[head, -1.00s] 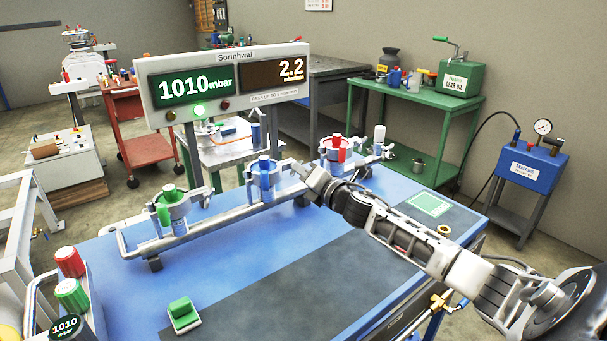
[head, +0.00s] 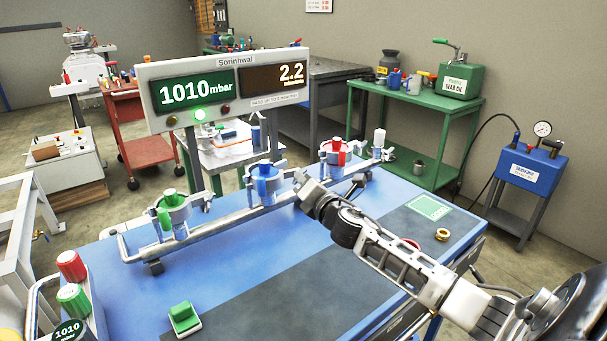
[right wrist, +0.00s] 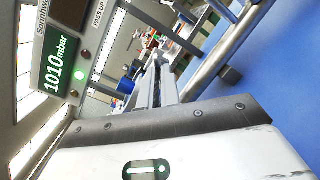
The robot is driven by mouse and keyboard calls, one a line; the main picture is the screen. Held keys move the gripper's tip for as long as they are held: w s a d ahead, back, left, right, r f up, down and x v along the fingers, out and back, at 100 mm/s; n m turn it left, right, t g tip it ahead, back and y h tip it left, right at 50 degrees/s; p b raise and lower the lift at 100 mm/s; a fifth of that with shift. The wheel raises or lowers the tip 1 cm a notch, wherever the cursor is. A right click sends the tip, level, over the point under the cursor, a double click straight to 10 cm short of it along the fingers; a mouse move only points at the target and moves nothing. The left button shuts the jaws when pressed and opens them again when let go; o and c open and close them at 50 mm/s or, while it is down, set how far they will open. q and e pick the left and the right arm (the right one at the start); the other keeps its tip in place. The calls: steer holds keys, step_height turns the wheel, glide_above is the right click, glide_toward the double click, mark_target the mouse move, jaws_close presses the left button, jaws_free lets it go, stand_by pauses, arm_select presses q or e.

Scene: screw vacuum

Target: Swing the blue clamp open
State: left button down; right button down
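The blue clamp (head: 265,182) is the middle one of three clamps on the grey pipe rail (head: 222,222). It has a blue knob on top and a blue upright part at its front. My right gripper (head: 301,181) is just right of the blue clamp, with a small gap between them. In the right wrist view my right gripper (right wrist: 158,72) points away with its two fingers close together and nothing visible between them. A blue part (right wrist: 126,85) shows left of the fingers, likely the blue clamp. My left gripper is out of view.
A green clamp (head: 173,208) stands left on the rail and a red clamp (head: 337,152) stands right. The display panel (head: 225,90) rises behind. The table's middle front is clear.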

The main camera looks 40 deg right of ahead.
steer(key=s+a+m+h+p, duration=0.1)
steer(key=s+a+h, duration=0.1)
steer(key=shift+s+a+m+g+h, duration=0.25)
steer(key=shift+a+m+g+h, duration=0.05)
steer(key=shift+g, duration=0.1)
steer(key=c, duration=1.6)
jaws_free()
steer(key=shift+s, duration=0.1)
steer(key=b+v, duration=0.1)
steer(key=v, duration=1.4)
steer(key=shift+s+a, duration=0.2)
steer(key=shift+s, duration=0.15)
